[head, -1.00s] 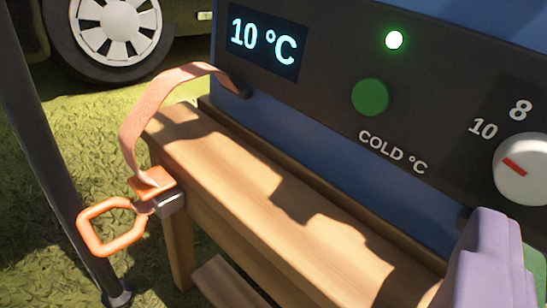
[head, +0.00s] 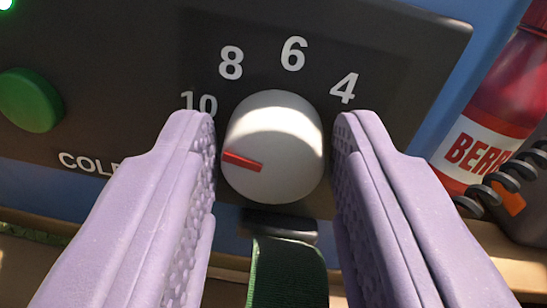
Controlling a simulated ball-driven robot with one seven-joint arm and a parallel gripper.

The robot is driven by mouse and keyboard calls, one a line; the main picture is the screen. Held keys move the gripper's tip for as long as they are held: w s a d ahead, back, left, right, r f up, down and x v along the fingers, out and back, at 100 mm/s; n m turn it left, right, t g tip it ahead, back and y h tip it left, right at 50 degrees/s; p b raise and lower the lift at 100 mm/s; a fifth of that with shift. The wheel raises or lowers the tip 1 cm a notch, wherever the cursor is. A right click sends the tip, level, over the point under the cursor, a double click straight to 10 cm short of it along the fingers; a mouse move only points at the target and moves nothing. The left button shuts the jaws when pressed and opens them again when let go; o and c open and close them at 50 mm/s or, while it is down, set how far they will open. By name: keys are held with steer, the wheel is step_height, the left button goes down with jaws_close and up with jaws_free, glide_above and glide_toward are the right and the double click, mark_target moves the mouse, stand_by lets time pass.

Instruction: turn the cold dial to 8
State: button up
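The cold dial (head: 285,145) is a white round knob on a black panel, in the middle of the head view. Its red pointer (head: 242,161) points left and slightly up, just below the 10 mark (head: 198,104). The 8 mark (head: 231,63) is up and to the right of the 10, followed by 6 and 4. My gripper (head: 275,135) has two lavender fingers, one on each side of the dial. They are apart, with a narrow gap showing at the right; whether the left finger touches the dial I cannot tell.
A green button (head: 30,100) is on the panel at the left. A dark green strap (head: 288,275) hangs below the dial from a black clip. A red bottle (head: 495,95) and a dark coiled cord (head: 510,180) stand at the right.

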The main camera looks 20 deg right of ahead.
steer(key=c, duration=0.6)
steer(key=shift+m, duration=0.4)
steer(key=m, duration=0.3)
steer(key=shift+f, duration=0.1)
steer(key=shift+s+m, duration=0.1)
steer(key=shift+m, duration=2)
steer(key=o, duration=1.1)
steer(key=shift+d, duration=0.1)
steer(key=shift+c, duration=0.2)
